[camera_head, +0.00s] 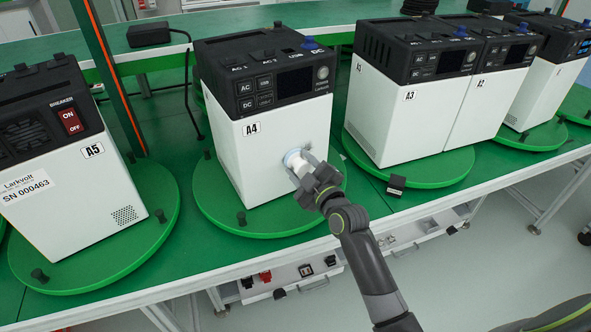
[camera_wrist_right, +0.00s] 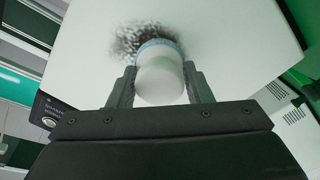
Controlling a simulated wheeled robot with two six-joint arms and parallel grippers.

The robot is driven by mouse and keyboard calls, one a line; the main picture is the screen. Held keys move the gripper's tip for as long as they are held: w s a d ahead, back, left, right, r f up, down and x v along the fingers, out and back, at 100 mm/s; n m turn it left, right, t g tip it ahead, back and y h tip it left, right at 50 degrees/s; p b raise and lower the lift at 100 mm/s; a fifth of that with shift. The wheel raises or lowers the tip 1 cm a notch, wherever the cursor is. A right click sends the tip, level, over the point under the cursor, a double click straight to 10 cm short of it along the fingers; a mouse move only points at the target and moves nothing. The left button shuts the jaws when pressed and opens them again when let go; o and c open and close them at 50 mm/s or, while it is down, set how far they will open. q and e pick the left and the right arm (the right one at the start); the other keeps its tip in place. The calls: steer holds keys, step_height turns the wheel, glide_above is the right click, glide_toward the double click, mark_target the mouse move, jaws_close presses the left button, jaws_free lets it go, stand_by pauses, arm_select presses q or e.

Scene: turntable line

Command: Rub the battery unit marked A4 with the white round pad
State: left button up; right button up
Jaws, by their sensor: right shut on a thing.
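The battery unit marked A4 (camera_head: 262,150) is a white box with a black top panel, upright on a green round turntable (camera_head: 222,215). My right gripper (camera_head: 309,177) is shut on the white round pad (camera_head: 295,160) at the unit's right-hand white face. In the right wrist view, the pad (camera_wrist_right: 160,80) sits between the two fingers (camera_wrist_right: 158,88), and its bluish rim appears to touch the white face (camera_wrist_right: 225,40). A dark speckled smudge (camera_wrist_right: 128,42) shows on that face around and left of the pad's far end. My left gripper is not in view.
Unit A5 (camera_head: 75,190) stands on a turntable to the left. Units A3 (camera_head: 400,110) and A2 (camera_head: 490,100) stand to the right. A small black block (camera_head: 396,185) is at the edge of A3's turntable. An orange-striped post (camera_head: 112,80) rises between A5 and A4.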

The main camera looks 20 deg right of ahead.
steer(key=shift+w+d+b, duration=0.3)
steer(key=shift+d+b, duration=0.2)
steer(key=shift+d, duration=0.6)
steer(key=shift+w+d+b, duration=0.25)
steer(key=shift+d+b, duration=0.25)
steer(key=shift+d, duration=0.55)
steer(key=shift+w+d+b, duration=0.3)
steer(key=shift+d+b, duration=0.2)
steer(key=shift+d, duration=0.6)
steer(key=shift+s+a, duration=0.15)
steer(key=shift+a, duration=0.55)
steer(key=shift+s+a+r, duration=0.1)
steer(key=shift+s+a, duration=0.1)
steer(key=shift+a, duration=0.7)
steer(key=shift+s+a, duration=0.2)
steer(key=shift+a, duration=0.7)
steer(key=shift+s+a, duration=0.2)
steer(key=shift+a, duration=0.75)
steer(key=shift+s+a, duration=0.2)
steer(key=shift+a, duration=0.7)
steer(key=shift+s+a, duration=0.1)
steer(key=shift+a, duration=0.55)
